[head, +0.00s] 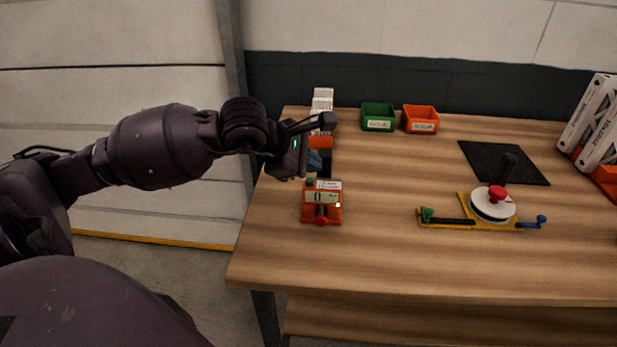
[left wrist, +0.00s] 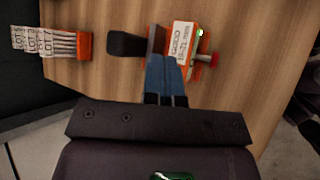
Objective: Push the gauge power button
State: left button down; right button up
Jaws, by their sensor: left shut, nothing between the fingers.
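In the left wrist view the gauge (left wrist: 195,48) lies just beyond the fingertips. My left gripper (head: 315,161) is shut and empty, just behind the gauge in the head view. Its blue fingers (left wrist: 166,72) are together beside the gauge's white face; whether they touch it I cannot tell. My right gripper is not in view.
A green bin (head: 378,117) and an orange bin (head: 421,119) sit at the back. A black mat (head: 502,162) and a yellow fixture (head: 452,223) lie to the right. The table's front middle is clear.

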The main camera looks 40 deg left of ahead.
aim_at(310, 182)
pick_arm(q)
jog(key=shift+r+p, duration=0.5)
jog(key=shift+r, duration=1.1)
jog(key=shift+r+p, duration=0.3)
jog(key=shift+r, duration=0.55)
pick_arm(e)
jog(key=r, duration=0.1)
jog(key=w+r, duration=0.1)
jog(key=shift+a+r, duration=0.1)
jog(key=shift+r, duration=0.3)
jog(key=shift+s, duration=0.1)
pick_arm(q)
jog(key=shift+s+f, duration=0.1)
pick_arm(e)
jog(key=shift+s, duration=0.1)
